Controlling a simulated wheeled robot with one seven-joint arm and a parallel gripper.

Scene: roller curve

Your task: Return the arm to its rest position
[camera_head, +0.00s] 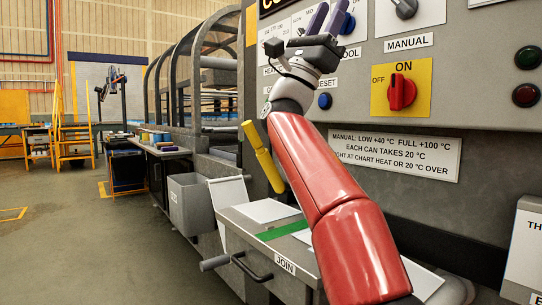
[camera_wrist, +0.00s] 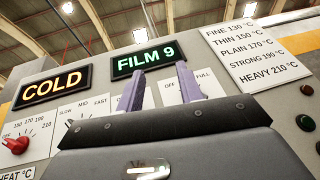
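My red arm reaches up in front of the machine's control panel (camera_head: 455,60). My gripper (camera_head: 328,18) is raised at the top of the head view, close to the panel's dials and pointing upward. In the wrist view its two purple fingers (camera_wrist: 160,90) stand apart with nothing between them. Behind them are the lit signs COLD (camera_wrist: 55,86) and FILM 9 (camera_wrist: 146,58). Whether a finger touches the panel cannot be told.
A red knob (camera_head: 402,92) on a yellow plate sits right of my arm. A yellow handle (camera_head: 262,157) stands left of it. Below is a table labelled JOIN (camera_head: 285,264) with a projecting handle. Open floor (camera_head: 80,240) lies to the left.

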